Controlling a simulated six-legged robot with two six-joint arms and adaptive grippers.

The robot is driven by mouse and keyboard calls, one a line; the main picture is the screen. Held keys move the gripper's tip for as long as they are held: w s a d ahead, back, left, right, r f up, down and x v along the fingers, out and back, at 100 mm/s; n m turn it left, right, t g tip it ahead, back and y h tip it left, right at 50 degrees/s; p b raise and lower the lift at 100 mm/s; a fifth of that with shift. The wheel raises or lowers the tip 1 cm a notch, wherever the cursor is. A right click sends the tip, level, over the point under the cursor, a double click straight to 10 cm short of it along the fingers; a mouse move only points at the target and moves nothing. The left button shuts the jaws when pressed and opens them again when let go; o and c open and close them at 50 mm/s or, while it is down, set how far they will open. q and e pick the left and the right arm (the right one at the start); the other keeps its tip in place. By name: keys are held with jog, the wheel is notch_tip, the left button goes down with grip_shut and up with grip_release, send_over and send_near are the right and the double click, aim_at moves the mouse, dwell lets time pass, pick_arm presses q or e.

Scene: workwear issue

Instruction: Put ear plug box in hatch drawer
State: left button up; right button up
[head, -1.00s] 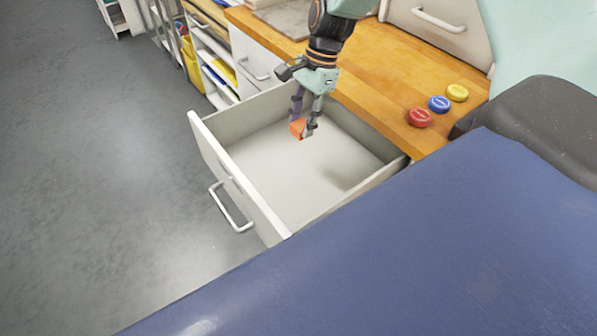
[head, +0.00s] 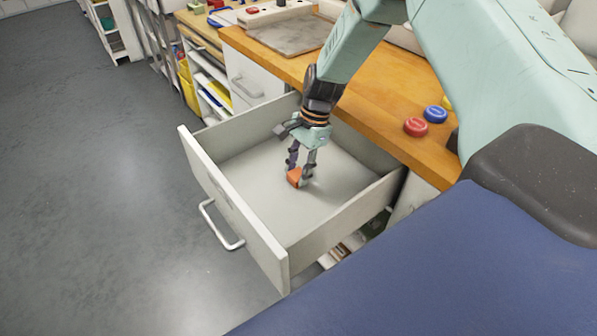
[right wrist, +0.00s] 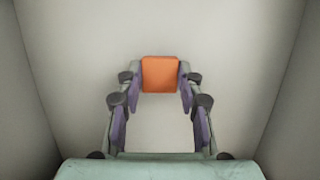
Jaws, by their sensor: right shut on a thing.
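The ear plug box is a small orange box (head: 294,177), held between the fingertips of my right gripper (head: 301,174) inside the open hatch drawer (head: 236,207). The drawer is pale grey and otherwise empty. The box is low, near the drawer floor; I cannot tell whether it touches it. In the right wrist view the orange box (right wrist: 160,74) sits between the fingertips of the right gripper (right wrist: 160,78), with the drawer floor (right wrist: 160,25) behind it and walls on both sides. My left gripper is not in view.
A wooden counter (head: 385,95) runs behind the drawer, with a red tin (head: 416,127) and a blue tin (head: 435,114) on it. A grey board (head: 292,35) lies farther back. Shelves (head: 208,75) stand at the upper left. The grey floor (head: 90,180) at left is clear.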

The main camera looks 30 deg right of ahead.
jog(key=shift+w+f, duration=0.1)
jog(key=shift+f, duration=0.2)
jog(key=shift+c, duration=0.2)
jog(key=shift+r, duration=0.15)
jog(key=shift+c, duration=0.4)
jog(key=shift+s, duration=0.4)
jog(key=o, duration=0.7)
jog(key=shift+w+f, duration=0.25)
jog(key=shift+w, duration=0.05)
jog(key=shift+o, duration=1.2)
jog(key=shift+r, duration=0.1)
jog(key=shift+s+r, duration=0.1)
jog(key=shift+s, duration=0.1)
jog(key=shift+w+r, duration=0.1)
jog(key=shift+w, duration=0.05)
jog(key=p+v, duration=0.3)
jog(key=v, duration=0.9)
jog(key=shift+p, duration=0.3)
